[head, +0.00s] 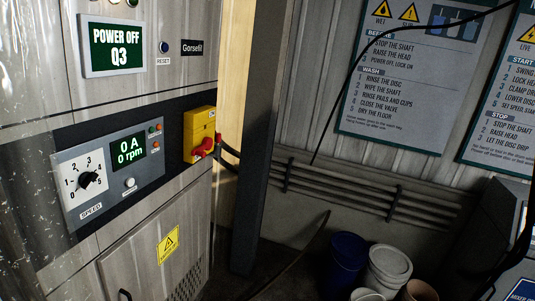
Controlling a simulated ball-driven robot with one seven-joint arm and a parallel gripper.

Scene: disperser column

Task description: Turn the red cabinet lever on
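The red cabinet lever (204,148) sits on the front of a yellow switch box (197,126) at the right end of the cabinet's dark panel strip. Its handle looks tilted, close to level in the picture; its exact setting is too small to read. The cabinet display (115,46) above left shows "POWER OFF Q3". I cannot make out my gripper in this view, and nothing is seen touching the lever.
A speed panel (108,172) with a black knob and "0 A 0 rpm" is left of the switch box. A dark post (258,140) stands right of the cabinet. Wall pipes (370,199) and buckets (388,266) lie beyond. A thin black cable-like curve (347,88) crosses a sign.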

